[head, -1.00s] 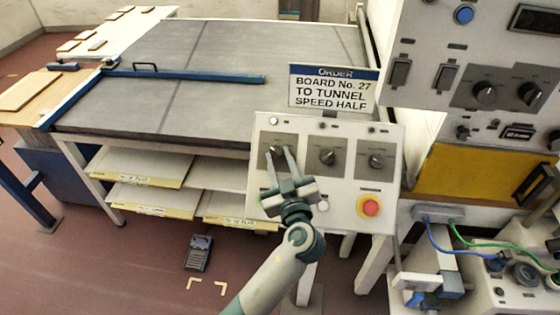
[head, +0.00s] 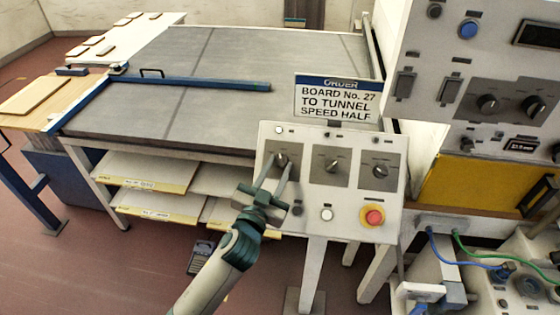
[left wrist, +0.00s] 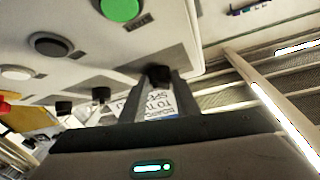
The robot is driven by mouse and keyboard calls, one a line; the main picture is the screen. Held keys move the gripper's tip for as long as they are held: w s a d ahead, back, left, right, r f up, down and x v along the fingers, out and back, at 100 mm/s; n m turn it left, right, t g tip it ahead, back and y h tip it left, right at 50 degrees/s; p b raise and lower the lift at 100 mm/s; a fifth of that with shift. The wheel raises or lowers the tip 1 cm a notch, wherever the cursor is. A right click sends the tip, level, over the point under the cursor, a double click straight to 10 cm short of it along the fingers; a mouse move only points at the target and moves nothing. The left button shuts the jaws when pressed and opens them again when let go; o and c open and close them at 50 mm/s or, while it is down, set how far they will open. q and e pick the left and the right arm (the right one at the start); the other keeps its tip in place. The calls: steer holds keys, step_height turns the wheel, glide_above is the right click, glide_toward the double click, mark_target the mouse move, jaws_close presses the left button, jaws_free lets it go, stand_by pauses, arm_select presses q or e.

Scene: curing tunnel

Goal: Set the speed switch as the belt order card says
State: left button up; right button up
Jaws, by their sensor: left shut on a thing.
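The order card (head: 336,100) stands above the control panel (head: 302,131) and reads "ORDER, BOARD No. 27 TO TUNNEL SPEED HALF". Three dark rotary knobs sit in a row on the panel: left (head: 282,160), middle (head: 331,166) and right (head: 380,171). Their small labels are unreadable, so I cannot tell which is marked speed. My left gripper (head: 280,172) is shut on the left knob, its fingers on either side. In the left wrist view that knob (left wrist: 158,75) shows between the fingertips, with part of the card (left wrist: 157,105) behind. The knob's pointer is hidden. My right gripper is not in view.
A red button (head: 373,217) and a white button (head: 327,214) lie low on the panel. The wide grey belt (head: 240,75) with a blue bar (head: 200,83) lies behind. A second cabinet (head: 420,45) with knobs and switches stands close on the right.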

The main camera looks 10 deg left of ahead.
arm_select(q)
steer(key=m, duration=0.1)
steer(key=m+h+p, duration=0.1)
steer(key=m+g+h+p, duration=0.1)
steer(key=shift+w+a+r, duration=0.15)
steer(key=shift+a+r, duration=0.2)
steer(key=shift+r, duration=0.05)
steer(key=shift+f+m+g+h+p, duration=0.1)
steer(key=shift+m+g+h+p, duration=0.2)
steer(key=shift+m+h+p, duration=0.4)
steer(key=o, duration=0.8)
steer(key=shift+o, duration=1.2)
steer(key=shift+f, duration=0.15)
